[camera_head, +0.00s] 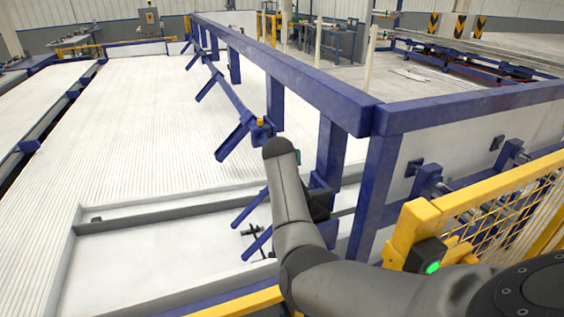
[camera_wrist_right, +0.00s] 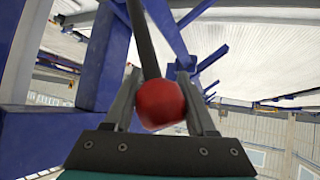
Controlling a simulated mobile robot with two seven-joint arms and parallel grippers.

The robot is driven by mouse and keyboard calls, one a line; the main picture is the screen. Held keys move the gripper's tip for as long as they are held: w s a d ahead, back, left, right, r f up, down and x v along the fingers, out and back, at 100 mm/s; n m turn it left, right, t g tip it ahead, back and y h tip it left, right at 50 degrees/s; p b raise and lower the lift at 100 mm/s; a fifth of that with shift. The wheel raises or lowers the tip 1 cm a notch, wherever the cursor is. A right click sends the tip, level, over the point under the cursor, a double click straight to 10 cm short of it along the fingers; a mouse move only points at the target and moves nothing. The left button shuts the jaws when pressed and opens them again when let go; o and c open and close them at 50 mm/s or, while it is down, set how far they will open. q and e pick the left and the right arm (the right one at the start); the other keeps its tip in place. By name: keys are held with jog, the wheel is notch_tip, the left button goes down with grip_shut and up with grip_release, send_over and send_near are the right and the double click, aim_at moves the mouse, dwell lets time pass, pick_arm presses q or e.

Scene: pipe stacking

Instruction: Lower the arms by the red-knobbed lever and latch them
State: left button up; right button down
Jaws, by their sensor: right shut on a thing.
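The red knob (camera_wrist_right: 160,103) sits between the two fingers of my right gripper (camera_wrist_right: 159,80), which is shut on it. The dark lever rod (camera_wrist_right: 142,40) runs up from the knob in the right wrist view. In the head view my right arm hides the knob and most of the gripper. Blue arms (camera_head: 235,138) stick out from the blue frame, slanting down to the left over the white ribbed bed. More blue arms (camera_head: 208,87) show further back, and others (camera_head: 250,207) low beside my arm. I cannot make out a latch. My left gripper is not in view.
The blue frame rail (camera_head: 290,75) runs along the bed, with a blue post (camera_head: 377,190) close to the right of my arm. A yellow mesh fence (camera_head: 490,215) with a green-lit box (camera_head: 428,258) stands at right. The white bed (camera_head: 130,130) is clear.

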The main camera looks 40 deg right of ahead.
jog(key=shift+s+d+r+p, duration=0.1)
jog(key=shift+d+r+p, duration=0.35)
jog(key=shift+d+p, duration=0.15)
jog(key=shift+d+r, duration=0.1)
jog(key=shift+d, duration=0.05)
jog(key=c, duration=0.5)
grip_release()
jog(key=shift+c, duration=0.2)
jog(key=o, duration=0.3)
jog(key=shift+d+f, duration=0.1)
jog(key=shift+f, duration=0.1)
jog(key=shift+s, duration=0.1)
